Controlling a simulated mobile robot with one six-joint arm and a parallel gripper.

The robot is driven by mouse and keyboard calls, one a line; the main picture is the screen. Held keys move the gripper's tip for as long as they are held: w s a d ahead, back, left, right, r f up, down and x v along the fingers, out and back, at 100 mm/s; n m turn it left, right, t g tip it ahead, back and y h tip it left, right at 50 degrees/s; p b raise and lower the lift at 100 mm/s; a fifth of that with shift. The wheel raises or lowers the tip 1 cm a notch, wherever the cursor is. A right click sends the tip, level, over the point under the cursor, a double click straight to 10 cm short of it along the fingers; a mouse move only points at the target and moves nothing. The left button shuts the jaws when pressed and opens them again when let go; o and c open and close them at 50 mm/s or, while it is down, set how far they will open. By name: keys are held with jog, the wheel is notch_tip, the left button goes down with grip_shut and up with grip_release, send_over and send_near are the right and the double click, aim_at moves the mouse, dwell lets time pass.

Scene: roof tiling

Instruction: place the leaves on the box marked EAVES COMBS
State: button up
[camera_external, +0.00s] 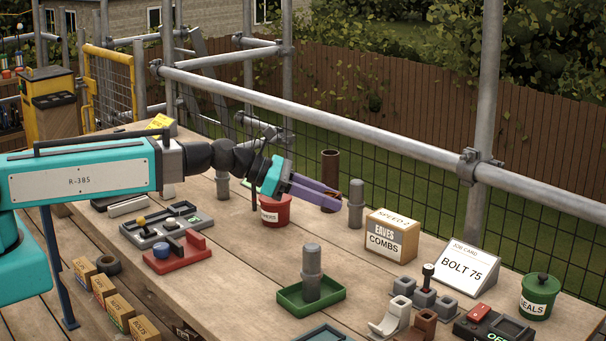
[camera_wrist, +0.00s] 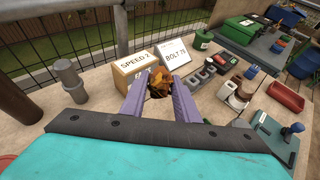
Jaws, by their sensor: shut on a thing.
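The box marked EAVES COMBS (camera_external: 391,241) stands on the wooden bench, with SPEED 2 on its top face; it also shows in the wrist view (camera_wrist: 130,68). My gripper (camera_external: 335,200) is up in the air to the left of the box in the external view. In the wrist view its purple fingers (camera_wrist: 158,84) are shut on a clump of brown, crumpled leaves (camera_wrist: 160,84). The leaves appear in front of the box's right part there. I cannot make the leaves out in the external view.
A job card BOLT 75 (camera_external: 466,268) stands right of the box. A grey post (camera_external: 356,205) and brown tube (camera_external: 330,168) stand left of it. A red pot (camera_external: 275,211) is below my wrist. A green tray (camera_external: 325,295) holds another post; a green SEALS pot (camera_external: 539,297) is far right.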

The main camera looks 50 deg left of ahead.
jog(key=p, duration=0.5)
send_over(389, 218)
jog(key=shift+d+f, duration=0.1)
jog(key=shift+f, duration=0.65)
jog(key=shift+f, duration=0.1)
jog(key=shift+f+p, duration=0.45)
jog(key=shift+f, duration=1.2)
jog(key=shift+f, duration=0.2)
jog(key=o, duration=1)
jog(key=shift+s+r, duration=0.1)
jog(key=shift+r, duration=0.15)
